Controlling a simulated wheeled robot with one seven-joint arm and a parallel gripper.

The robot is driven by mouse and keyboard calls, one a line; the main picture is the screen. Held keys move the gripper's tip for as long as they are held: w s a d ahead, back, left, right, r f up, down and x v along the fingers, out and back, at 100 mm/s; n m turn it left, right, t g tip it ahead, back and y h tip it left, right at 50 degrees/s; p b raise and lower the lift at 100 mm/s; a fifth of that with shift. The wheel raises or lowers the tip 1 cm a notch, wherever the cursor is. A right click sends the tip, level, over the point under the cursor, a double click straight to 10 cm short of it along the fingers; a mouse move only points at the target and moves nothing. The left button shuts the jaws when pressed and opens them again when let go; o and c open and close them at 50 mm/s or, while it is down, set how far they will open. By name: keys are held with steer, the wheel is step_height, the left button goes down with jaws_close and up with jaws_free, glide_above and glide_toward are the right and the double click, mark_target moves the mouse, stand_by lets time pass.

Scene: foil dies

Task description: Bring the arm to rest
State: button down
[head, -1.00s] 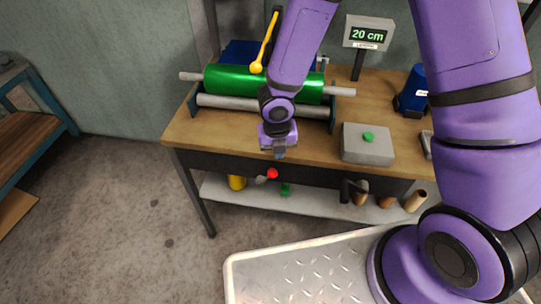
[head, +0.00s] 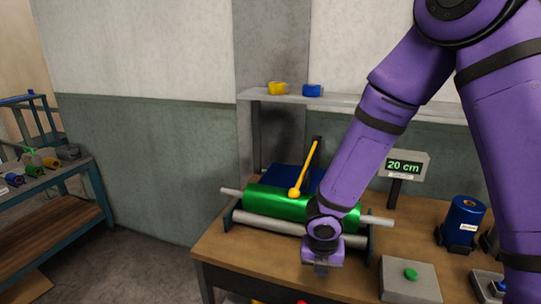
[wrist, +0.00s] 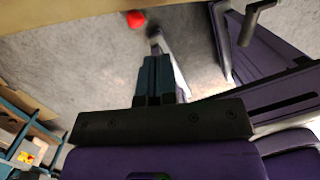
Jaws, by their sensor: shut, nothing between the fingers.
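My purple arm reaches down over the workbench in the head view. My gripper (head: 321,268) hangs at the bench's front edge, in front of the green foil roll (head: 277,204). In the wrist view my gripper (wrist: 157,62) shows its two fingers together with nothing between them. It points down past the bench edge toward the grey floor. My arm hides part of the right end of the roll.
The wooden workbench (head: 225,243) carries a yellow lever (head: 304,168), a "20 cm" display (head: 404,165), a grey box with a green button (head: 411,274) and a blue roll (head: 463,222). A red knob (wrist: 135,19) is below the bench edge. A side bench (head: 55,232) stands left, with open floor between.

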steer(key=s+d+r+m+t+h, duration=0.1)
steer(key=d+r+m, duration=0.5)
steer(key=r+m, duration=0.3)
steer(key=s+d+r+m+t+h, duration=0.1)
steer(key=s+d+r+m, duration=0.1)
steer(key=d+r+m, duration=0.75)
steer(key=s+r+m+t+y, duration=0.1)
steer(key=s+r+m+y, duration=0.2)
steer(key=s+r+m, duration=1.1)
steer(key=shift+s+d+r+t, duration=0.4)
steer(key=shift+s+r, duration=0.3)
steer(key=shift+s, duration=0.1)
